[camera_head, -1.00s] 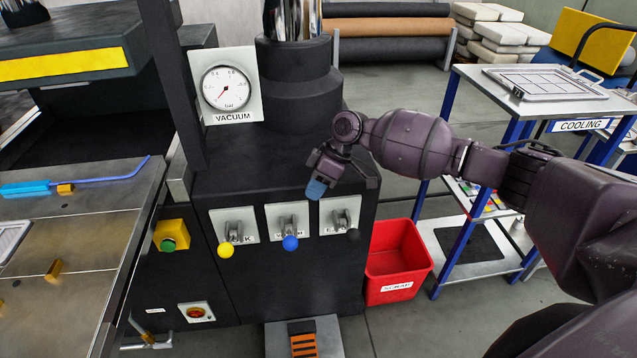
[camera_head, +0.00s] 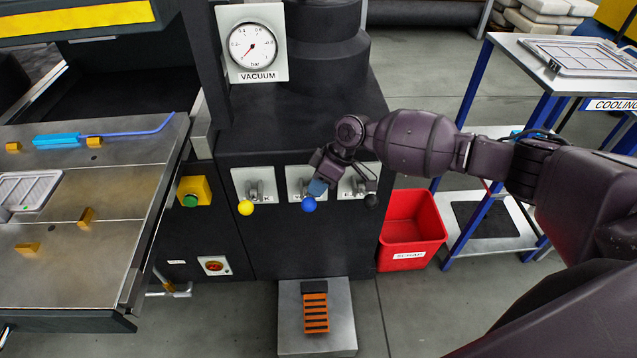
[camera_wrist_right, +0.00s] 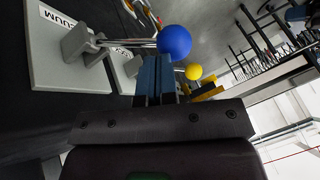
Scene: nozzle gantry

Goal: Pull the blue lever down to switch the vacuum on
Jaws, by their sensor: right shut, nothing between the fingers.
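The blue lever's ball knob (camera_head: 308,204) hangs below the middle white plate (camera_head: 294,176) on the front of the black cabinet. My right gripper (camera_head: 318,187) is just above and right of this knob. It is shut and empty, with blue fingertips. In the right wrist view the blue knob (camera_wrist_right: 174,41) sits just beyond the shut fingertips (camera_wrist_right: 154,70), its metal rod running left to a bracket. I cannot tell whether they touch. The vacuum gauge (camera_head: 252,48) has its red needle toward the lower left. My left gripper is not in view.
A yellow-knob lever (camera_head: 246,208) is left of the blue one, and a black-knob lever (camera_head: 371,201) right. A red scrap bin (camera_head: 412,232) stands right of the cabinet. A foot pedal (camera_head: 315,310) is on the floor below. A blue-legged cooling table (camera_head: 470,85) is at the right.

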